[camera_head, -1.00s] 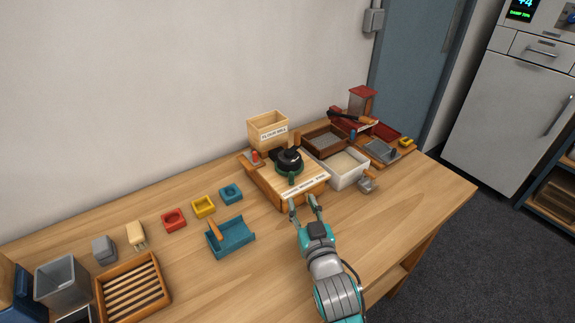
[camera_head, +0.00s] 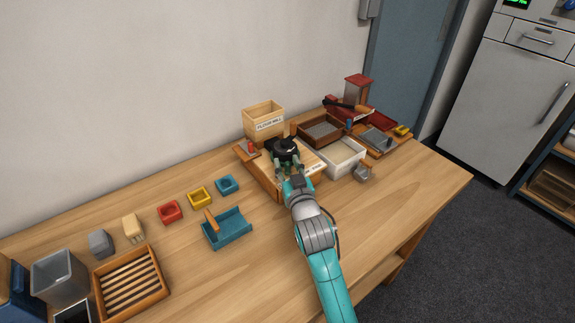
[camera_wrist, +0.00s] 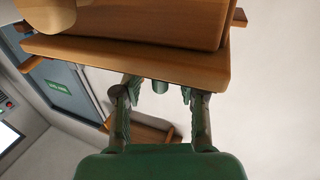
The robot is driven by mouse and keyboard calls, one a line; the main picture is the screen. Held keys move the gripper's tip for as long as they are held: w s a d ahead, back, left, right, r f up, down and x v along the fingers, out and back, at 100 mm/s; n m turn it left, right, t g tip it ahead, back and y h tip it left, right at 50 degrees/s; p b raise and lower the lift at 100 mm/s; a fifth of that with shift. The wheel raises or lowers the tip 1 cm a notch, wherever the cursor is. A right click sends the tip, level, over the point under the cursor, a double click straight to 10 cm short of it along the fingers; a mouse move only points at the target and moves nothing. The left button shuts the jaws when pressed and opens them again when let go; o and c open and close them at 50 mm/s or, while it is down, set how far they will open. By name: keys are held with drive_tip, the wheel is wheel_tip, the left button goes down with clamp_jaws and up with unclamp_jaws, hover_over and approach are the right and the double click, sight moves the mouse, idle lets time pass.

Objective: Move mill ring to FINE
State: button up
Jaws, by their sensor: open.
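The mill (camera_head: 285,145) has a black top and stands on a wooden base (camera_head: 258,177) at the back of the table. Its green ring is mostly hidden behind my gripper (camera_head: 288,165) in the head view. The lettered strip (camera_head: 313,169) on the base's front edge is partly covered by my arm. My gripper is open at the front of the mill. In the wrist view, a small green peg (camera_wrist: 160,87) shows between the two spread fingers of my gripper (camera_wrist: 159,95), below a wooden edge (camera_wrist: 130,62). I cannot tell whether the fingers touch it.
A wooden flour mill box (camera_head: 264,122) stands behind the mill. A teal tray (camera_head: 228,231) and small coloured blocks lie to the left. The table's front right is clear.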

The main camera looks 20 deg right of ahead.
drive_tip(key=shift+w, duration=0.1)
clamp_jaws()
